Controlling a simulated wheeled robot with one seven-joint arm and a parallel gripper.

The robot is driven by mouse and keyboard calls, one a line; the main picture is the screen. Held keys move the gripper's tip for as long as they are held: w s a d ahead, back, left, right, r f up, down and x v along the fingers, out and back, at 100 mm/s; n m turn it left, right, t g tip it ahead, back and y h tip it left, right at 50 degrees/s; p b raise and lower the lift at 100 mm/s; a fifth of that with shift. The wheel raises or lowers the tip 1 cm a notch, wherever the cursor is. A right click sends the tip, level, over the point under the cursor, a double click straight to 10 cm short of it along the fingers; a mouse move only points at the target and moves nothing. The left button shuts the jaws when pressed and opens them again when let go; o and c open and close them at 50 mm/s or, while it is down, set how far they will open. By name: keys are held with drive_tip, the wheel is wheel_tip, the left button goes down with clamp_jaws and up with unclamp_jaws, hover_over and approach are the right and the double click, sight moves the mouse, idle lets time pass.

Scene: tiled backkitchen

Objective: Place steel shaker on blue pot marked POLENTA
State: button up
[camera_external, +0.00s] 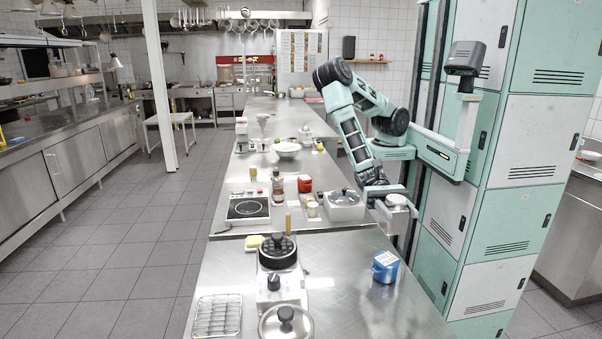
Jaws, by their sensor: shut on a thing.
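The blue pot (385,268) stands on the steel counter near its right edge, with a pale label on top; its lettering is too small to read. My gripper (391,207) is above and behind the pot, near the counter's right edge. It is shut on the steel shaker (397,201), a short silver cylinder, and holds it in the air, apart from the pot. The fingers partly hide the shaker.
Left of the pot stand a black-topped appliance (278,252), a lidded pan (286,322) and a wire rack (217,316). A lidded steel container (344,206) stands close left of my gripper. The counter around the pot (350,305) is clear.

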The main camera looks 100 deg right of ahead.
wheel_tip(320, 180, down, 9)
drive_tip(key=shift+f+p, duration=0.2)
drive_tip(key=shift+p, duration=0.95)
drive_tip(key=shift+f, duration=0.2)
drive_tip(key=o, duration=1)
drive_tip(key=shift+o, duration=0.2)
